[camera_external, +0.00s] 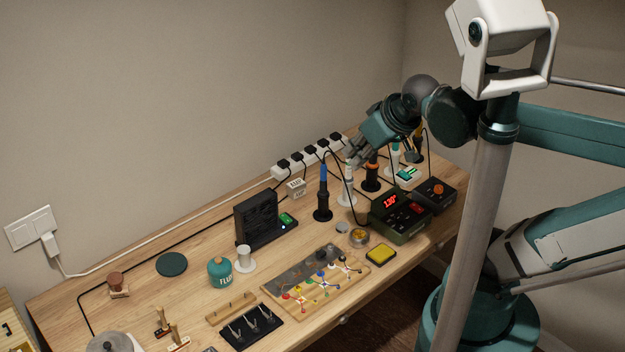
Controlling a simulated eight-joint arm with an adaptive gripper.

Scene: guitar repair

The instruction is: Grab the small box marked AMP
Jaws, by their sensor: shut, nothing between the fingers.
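A small white box (296,188) with dark lettering stands on the workbench (190,235) near the back, just in front of the power strip. Its lettering is too small to read surely, but it may be the AMP box. My gripper (353,158) reaches down from the right over the back of the bench. It is shut and empty, above and to the right of the white box and apart from it. Its fingertips are close to the soldering irons in the picture, and I cannot tell whether they touch.
A power strip (310,157) with black plugs runs along the wall. Upright soldering irons, one blue-handled (323,190), stand right of the box. A black fan unit (257,218) stands in front-left. A green soldering station (398,215) is at right. Cables cross the bench. Bare wood lies left of the fan.

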